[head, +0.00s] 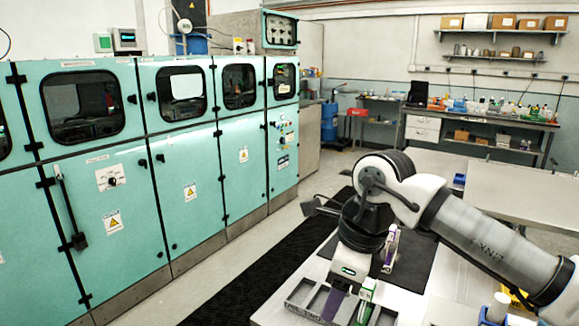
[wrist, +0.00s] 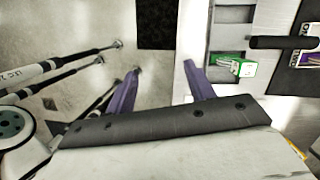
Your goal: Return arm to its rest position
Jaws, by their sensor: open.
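My gripper (head: 333,306) hangs over the near table, its purple fingers pointing down. In the wrist view my gripper (wrist: 160,84) is open, with nothing between the two purple fingers. A green and white module (head: 366,292) stands in the grey slotted tray (head: 300,294), just right of my gripper; it also shows in the wrist view (wrist: 236,66), to the right of the fingers and apart from them. A white and purple module (head: 390,250) stands at the black mat (head: 412,262) behind; part of it shows at the wrist view's right edge (wrist: 308,42).
Teal cabinets (head: 160,190) line the left side, with a black floor mat (head: 270,270) before them. A pale table (head: 520,195) stands at the right. A workbench (head: 480,122) with bottles and shelves (head: 500,33) are at the back.

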